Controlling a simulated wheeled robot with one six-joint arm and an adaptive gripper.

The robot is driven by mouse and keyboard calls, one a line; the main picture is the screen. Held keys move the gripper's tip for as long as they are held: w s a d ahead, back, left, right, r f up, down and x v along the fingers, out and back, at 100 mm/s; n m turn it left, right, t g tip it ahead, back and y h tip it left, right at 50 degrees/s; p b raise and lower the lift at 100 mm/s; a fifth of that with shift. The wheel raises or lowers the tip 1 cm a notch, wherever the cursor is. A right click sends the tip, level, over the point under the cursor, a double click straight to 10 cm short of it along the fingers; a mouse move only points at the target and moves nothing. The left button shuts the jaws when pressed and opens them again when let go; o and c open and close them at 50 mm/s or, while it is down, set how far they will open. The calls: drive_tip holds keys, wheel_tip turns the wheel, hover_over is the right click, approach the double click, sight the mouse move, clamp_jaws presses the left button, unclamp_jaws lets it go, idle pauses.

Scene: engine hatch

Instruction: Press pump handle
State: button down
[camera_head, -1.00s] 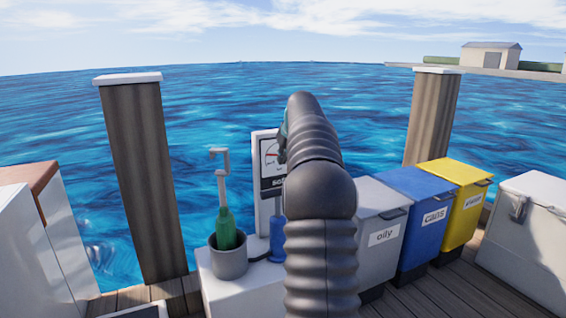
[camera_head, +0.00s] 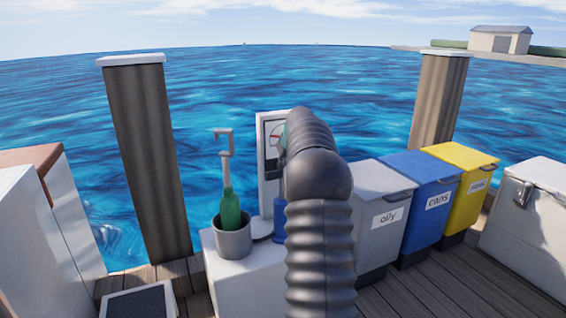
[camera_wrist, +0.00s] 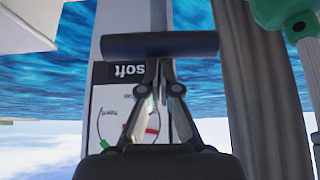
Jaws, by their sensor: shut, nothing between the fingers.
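The pump stand is partly hidden behind my arm in the head view. Its blue body (camera_head: 279,220) and gauge board (camera_head: 268,150) show to the left of the arm. In the wrist view, which is upside down, the gauge board (camera_wrist: 125,118) with the word "soft" lies behind my fingers. A dark horizontal bar (camera_wrist: 160,44), seemingly the pump handle, crosses in front of a grey post. My gripper (camera_wrist: 160,68) is shut and empty, its tips right at the bar's edge. I cannot tell whether they touch it. My gripper is hidden in the head view.
A green bottle-like thing (camera_head: 231,210) with a grey rod stands in a grey pot (camera_head: 232,241) left of the pump. Grey, blue (camera_head: 420,202) and yellow bins (camera_head: 470,195) stand to the right. Wooden posts (camera_head: 148,160) rise at both sides, with water beyond.

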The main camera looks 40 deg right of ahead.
wheel_tip(320, 180, down, 8)
drive_tip(key=b, duration=0.4)
idle(0.3)
drive_tip(key=r+p, duration=0.2)
drive_tip(key=r, duration=0.1)
drive_tip(key=r+p, duration=0.1)
drive_tip(key=p, duration=0.1)
drive_tip(key=shift+w+r, duration=0.35)
drive_tip(key=b+v, duration=0.1)
drive_tip(key=v, duration=0.8)
drive_tip(key=shift+s+r, duration=0.15)
drive_tip(key=shift+r, duration=0.15)
